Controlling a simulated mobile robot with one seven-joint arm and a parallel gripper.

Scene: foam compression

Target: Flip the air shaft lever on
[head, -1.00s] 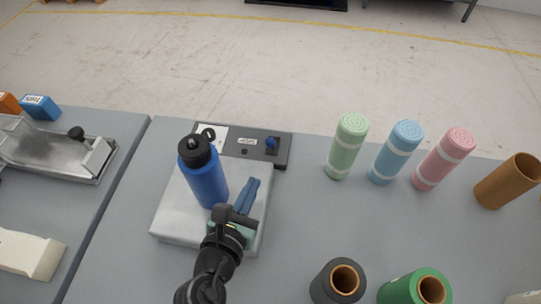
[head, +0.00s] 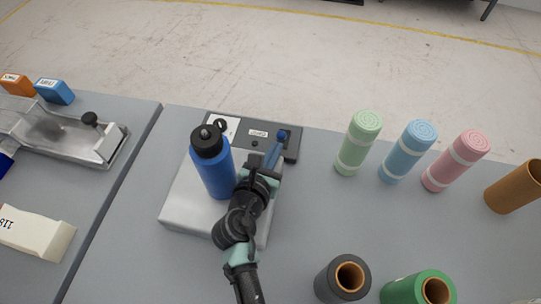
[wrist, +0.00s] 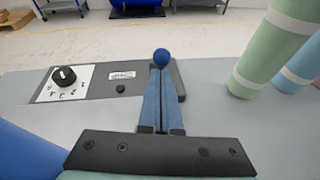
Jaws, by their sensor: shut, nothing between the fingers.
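The air shaft lever has a blue ball knob (head: 283,133) at the right end of a dark control panel (head: 292,151). In the wrist view the knob (wrist: 161,56) stands just past my fingertips. My gripper (head: 277,152) has blue fingers, pressed together and empty. In the wrist view the gripper (wrist: 160,72) points straight at the knob. The fingers hide the lever's stem and base. I cannot tell whether the fingertips touch the knob.
A blue bottle (head: 215,178) stands on a silver platform (head: 178,212) close left of my arm. A black dial (wrist: 64,76) sits at the panel's left. Cores stand at the front right.

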